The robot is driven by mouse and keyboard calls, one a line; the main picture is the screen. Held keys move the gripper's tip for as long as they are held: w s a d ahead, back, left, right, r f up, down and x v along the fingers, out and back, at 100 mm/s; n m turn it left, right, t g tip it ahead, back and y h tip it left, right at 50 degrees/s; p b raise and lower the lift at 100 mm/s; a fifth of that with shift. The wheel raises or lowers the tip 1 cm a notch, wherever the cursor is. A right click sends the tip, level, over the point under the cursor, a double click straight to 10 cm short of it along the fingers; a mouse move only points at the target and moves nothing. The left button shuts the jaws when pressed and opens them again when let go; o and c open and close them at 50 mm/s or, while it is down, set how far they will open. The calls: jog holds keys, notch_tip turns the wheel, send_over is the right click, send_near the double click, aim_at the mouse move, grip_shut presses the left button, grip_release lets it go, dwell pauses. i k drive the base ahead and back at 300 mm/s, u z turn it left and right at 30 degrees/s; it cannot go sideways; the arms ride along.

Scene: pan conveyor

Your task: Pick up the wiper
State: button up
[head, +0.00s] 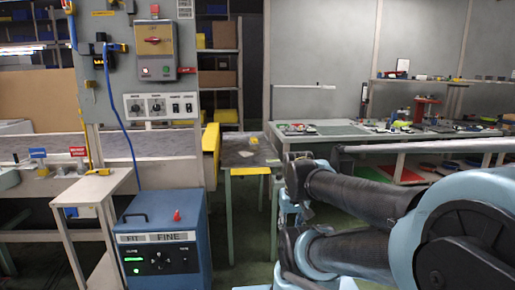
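I cannot make out a wiper for certain in the head view. Small items lie on and beside the conveyor at the left, including a yellow and white piece (98,171) at the edge of the small wooden stand (85,190), but they are too small to name. My arm comes in from the right and reaches toward the middle of the picture. Its links hide part of the floor and the worktable behind. I cannot see my gripper's fingers.
A blue control box (165,265) stands on the floor in front of the conveyor. A grey control panel (160,105) rises above. A small table (240,161) stands behind, beside a yellow guard (210,141). A cluttered worktable (320,130) fills the back right. Some green floor (247,245) is open in the middle.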

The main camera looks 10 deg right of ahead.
aim_at(253, 141)
jog(key=u, duration=0.3)
jog(key=k, duration=0.1)
jog(key=z, duration=1.25)
jog(key=i, duration=2.2)
jog(key=u, duration=1)
jog(key=i, duration=0.55)
jog(key=u, duration=0.35)
